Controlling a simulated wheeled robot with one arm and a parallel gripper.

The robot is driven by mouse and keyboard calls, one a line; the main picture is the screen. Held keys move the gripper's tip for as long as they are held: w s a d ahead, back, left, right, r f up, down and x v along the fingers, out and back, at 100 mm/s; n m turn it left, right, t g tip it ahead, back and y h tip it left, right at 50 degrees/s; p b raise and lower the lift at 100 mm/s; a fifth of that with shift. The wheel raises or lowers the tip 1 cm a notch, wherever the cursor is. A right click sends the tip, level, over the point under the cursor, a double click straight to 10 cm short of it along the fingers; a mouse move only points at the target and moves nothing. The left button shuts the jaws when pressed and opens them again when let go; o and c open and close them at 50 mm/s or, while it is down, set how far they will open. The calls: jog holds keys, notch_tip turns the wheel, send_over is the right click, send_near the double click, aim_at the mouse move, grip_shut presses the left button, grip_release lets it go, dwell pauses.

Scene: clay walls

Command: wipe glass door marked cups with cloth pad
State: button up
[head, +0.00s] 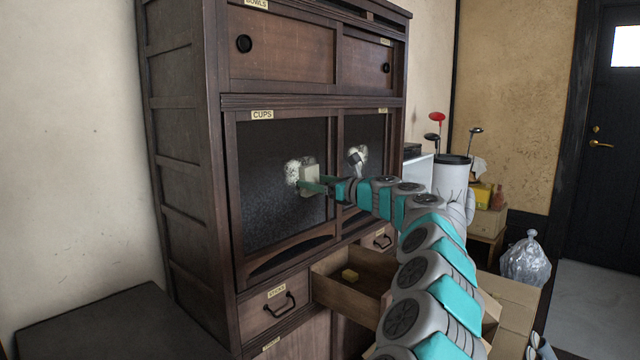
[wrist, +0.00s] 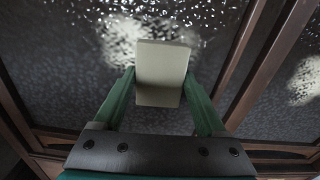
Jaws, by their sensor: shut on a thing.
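The glass door marked CUPS (head: 268,215) is the left door in the middle of a dark wooden cabinet. Its textured dark glass also fills much of the wrist view (wrist: 60,75). A whitish smudge (head: 292,171) shows on the glass, and a pale patch shows behind the pad in the wrist view (wrist: 120,40). My gripper (head: 308,184) is shut on a cream cloth pad (wrist: 161,72), holding it by its sides between green fingers. The pad is at the glass beside the smudge, covering part of it. I cannot tell whether it touches the glass.
A second glass door (head: 362,135) to the right bears another whitish patch (head: 357,157). A dark low surface (head: 115,325) stands at front left.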

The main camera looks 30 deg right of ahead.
aim_at(307, 173)
jog(key=shift+s+a, duration=0.5)
jog(key=shift+a, duration=0.9)
jog(key=shift+s+a, duration=0.45)
jog(key=shift+a, duration=0.95)
jog(key=shift+s+a, duration=0.5)
jog(key=shift+a, duration=0.9)
jog(key=shift+r+p, duration=0.6)
jog(key=shift+r, duration=0.65)
jog(key=shift+w+d+f, duration=0.1)
jog(key=shift+w+d, duration=0.6)
jog(key=shift+d, duration=1.2)
jog(key=shift+w+d+r, duration=0.1)
jog(key=shift+w+d, duration=0.6)
jog(key=shift+d, duration=1.15)
jog(key=shift+w+d+f, duration=0.1)
jog(key=shift+w+d, duration=0.6)
jog(key=shift+d, duration=1.2)
jog(key=shift+s, duration=0.1)
